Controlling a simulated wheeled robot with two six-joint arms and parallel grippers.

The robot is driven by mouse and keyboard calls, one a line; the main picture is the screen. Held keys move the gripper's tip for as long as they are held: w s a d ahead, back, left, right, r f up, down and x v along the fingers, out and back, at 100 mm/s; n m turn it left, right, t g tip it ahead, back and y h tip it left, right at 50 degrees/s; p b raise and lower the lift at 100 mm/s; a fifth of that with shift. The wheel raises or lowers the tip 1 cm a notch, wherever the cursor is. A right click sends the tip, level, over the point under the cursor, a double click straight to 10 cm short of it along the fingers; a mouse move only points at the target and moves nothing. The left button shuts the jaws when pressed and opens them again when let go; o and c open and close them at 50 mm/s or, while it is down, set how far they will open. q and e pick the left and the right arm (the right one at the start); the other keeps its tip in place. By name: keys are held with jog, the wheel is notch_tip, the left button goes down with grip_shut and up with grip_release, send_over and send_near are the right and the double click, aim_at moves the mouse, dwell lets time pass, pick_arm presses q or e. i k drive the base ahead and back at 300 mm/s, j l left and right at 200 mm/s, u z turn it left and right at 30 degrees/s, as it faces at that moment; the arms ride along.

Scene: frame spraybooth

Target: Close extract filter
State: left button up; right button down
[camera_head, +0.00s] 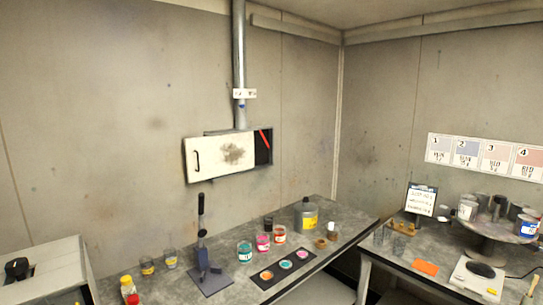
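The extract filter (264,147) is a dark box on the back wall under a vertical metal duct. Its white front panel (212,158) has a black handle (196,161) at its left end and a brown-grey stain in the middle. The panel covers most of the box's front. At the right end a dark gap shows, with a red diagonal strip in it. Neither of my grippers is in view, and nothing touches the panel or handle.
Below stands a grey bench (130,281) with a dark lever stand (205,262), paint jars and a grey can (306,215). At right, a second bench holds a turntable (487,237) with cans, and a scale (476,279). The wall around the filter is clear.

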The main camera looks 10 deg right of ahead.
aim_at(208, 157)
jog(key=i+l, duration=0.9)
jog(key=i, duration=0.25)
